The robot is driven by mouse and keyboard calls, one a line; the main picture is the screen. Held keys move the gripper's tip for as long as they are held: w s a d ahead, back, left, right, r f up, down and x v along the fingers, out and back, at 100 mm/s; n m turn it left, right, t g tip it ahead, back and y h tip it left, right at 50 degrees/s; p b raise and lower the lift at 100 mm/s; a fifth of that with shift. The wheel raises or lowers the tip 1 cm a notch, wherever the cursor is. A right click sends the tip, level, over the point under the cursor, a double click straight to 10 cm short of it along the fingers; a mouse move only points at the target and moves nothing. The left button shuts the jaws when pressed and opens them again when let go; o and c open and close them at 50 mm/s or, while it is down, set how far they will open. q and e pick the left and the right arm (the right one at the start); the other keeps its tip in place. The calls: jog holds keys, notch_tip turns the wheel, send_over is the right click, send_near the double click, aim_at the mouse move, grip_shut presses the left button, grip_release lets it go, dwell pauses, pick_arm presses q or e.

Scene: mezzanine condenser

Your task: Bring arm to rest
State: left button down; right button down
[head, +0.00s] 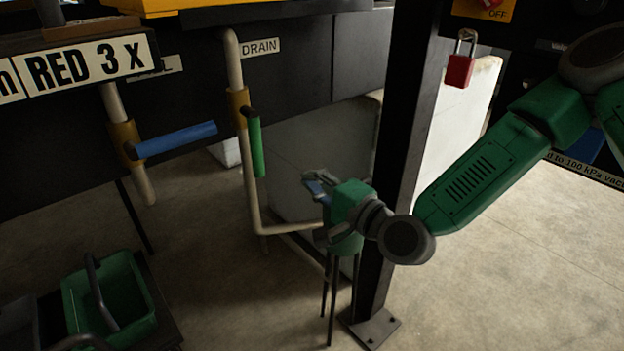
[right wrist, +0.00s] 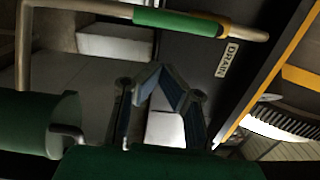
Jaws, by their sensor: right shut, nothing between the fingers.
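My right arm (head: 490,175) is green and comes in from the right of the head view, in front of a dark post. Its gripper (head: 318,184) points to the left, close to the drain pipe, and is shut and empty. In the right wrist view the gripper's fingers (right wrist: 160,80) come together with nothing held between them. The green drain handle (head: 256,147) hangs down along its pipe, to the left of the gripper and apart from it. It also shows in the right wrist view (right wrist: 178,22). My left gripper is not in view.
A dark post (head: 402,130) stands beside my right forearm. A blue handle (head: 175,140) sticks out from another pipe at left. A red padlock (head: 460,70) hangs at upper right. A green bin (head: 125,300) is at lower left. Open floor (head: 530,270) lies at right.

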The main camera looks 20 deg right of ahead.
jog(key=shift+s, duration=0.15)
dwell(0.3)
jog(key=s+a+f+n+g+h, duration=0.1)
jog(key=s+f+n+g, duration=0.3)
jog(key=s+f, duration=0.45)
jog(key=s+a+f+n+g, duration=0.25)
jog(key=s+f+g, duration=0.25)
jog(key=f, duration=0.6)
jog(key=s+d+f+n+g+h, duration=0.3)
jog(key=s+d, duration=0.3)
jog(key=s, duration=0.3)
jog(key=s+d+f+n+g+h, duration=0.3)
jog(key=s+d+f+n+g, duration=0.1)
jog(key=s, duration=0.6)
notch_tip(320, 180, down, 2)
jog(key=d+n, duration=0.1)
jog(key=d, duration=0.2)
jog(key=shift+s+f, duration=0.15)
jog(key=shift+f, duration=0.1)
jog(key=shift+s, duration=0.1)
